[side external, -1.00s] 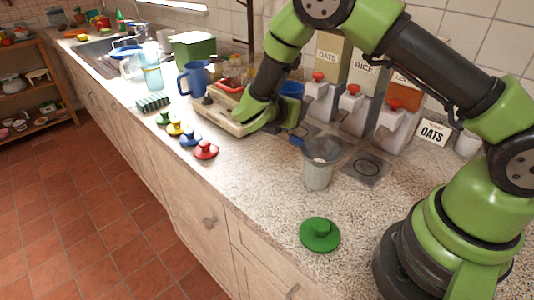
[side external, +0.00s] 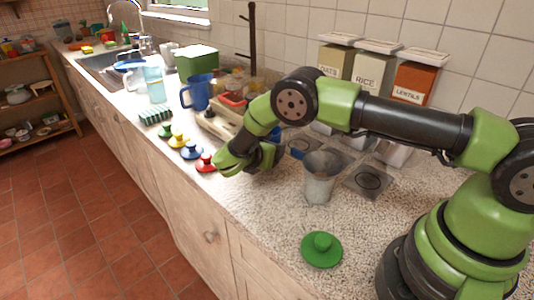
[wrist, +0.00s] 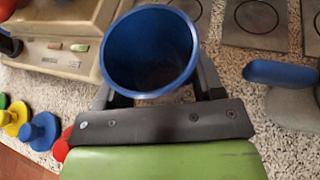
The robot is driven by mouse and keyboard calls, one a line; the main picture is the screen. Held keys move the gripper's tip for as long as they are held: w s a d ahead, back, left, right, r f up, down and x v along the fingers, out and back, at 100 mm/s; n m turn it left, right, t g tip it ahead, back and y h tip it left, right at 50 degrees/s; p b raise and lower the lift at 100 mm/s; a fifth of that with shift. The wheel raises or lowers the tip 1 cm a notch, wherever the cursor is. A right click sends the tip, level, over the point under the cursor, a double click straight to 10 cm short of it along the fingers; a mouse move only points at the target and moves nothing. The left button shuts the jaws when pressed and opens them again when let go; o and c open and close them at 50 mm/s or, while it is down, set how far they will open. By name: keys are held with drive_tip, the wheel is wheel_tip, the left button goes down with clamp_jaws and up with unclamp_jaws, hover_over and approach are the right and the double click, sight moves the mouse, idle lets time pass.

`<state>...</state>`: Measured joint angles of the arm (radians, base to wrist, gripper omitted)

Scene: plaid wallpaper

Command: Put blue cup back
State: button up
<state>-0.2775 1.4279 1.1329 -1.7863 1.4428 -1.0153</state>
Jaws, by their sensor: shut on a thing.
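The blue cup (wrist: 150,50) is held between the two dark fingers of my gripper (wrist: 155,92), and its open mouth faces the wrist camera. It looks empty inside. In the side external view only a small blue part of the cup (side external: 275,133) shows behind my arm. My gripper (side external: 266,156) is low over the counter there, right of the red knobbed lid. The cup's base is hidden, so I cannot tell whether it touches the counter.
Colored knobbed lids (side external: 191,150) line the counter's front edge. Square plates with rings (side external: 368,180) lie farther right. A blue mug (side external: 197,92) stands behind the scale.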

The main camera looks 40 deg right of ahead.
drive_tip(key=shift+f, duration=0.9)
drive_tip(key=shift+f, duration=0.1)
drive_tip(key=o, duration=1)
